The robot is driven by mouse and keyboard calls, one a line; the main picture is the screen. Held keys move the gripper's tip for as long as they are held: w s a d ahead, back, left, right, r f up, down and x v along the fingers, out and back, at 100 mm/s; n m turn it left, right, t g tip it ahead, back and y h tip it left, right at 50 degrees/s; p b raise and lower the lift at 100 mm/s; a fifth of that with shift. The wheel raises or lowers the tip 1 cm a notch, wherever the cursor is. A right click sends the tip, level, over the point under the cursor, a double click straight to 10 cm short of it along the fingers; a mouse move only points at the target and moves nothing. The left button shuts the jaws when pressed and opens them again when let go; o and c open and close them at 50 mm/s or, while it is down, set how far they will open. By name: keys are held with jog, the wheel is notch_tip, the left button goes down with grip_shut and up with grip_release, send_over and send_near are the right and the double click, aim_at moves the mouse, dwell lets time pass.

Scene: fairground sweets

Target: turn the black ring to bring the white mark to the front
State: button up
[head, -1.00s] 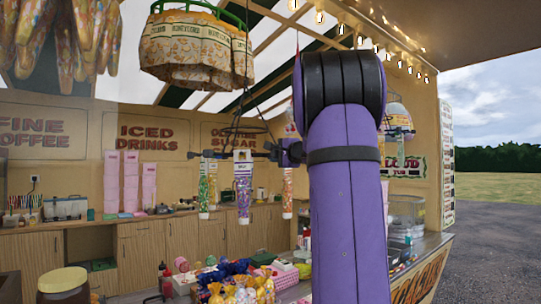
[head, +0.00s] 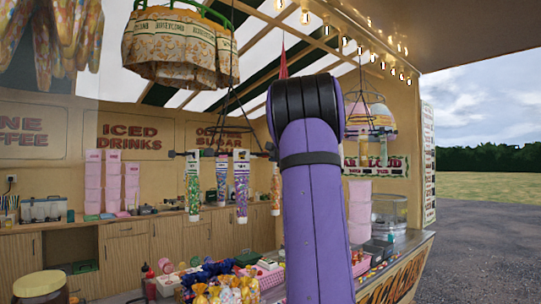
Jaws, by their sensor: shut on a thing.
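The black ring (head: 225,154) hangs on dark rods below a ceiling chain, left of my purple arm. Several clear tubes of coloured sweets with white labels hang from it, such as a green one (head: 193,186) and a purple one (head: 241,186). A short dark stub sticks out at its left end. My gripper (head: 269,150) is small and dark at the ring's right side, partly hidden behind my arm, and is shut on the ring. I cannot make out the white mark on the ring.
A counter (head: 405,262) holds wrapped sweets (head: 230,290) and a pink basket (head: 270,277) below. A patterned hanging canopy (head: 180,50) is above left, and another hanging rack (head: 370,120) is right of my arm. Wooden cabinets (head: 125,252) line the back wall.

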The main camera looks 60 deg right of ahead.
jog(key=d, duration=0.7)
jog(key=shift+w, duration=0.4)
jog(key=shift+d, duration=0.1)
jog(key=o, duration=0.7)
jog(key=shift+s, duration=0.1)
jog(key=v, duration=1)
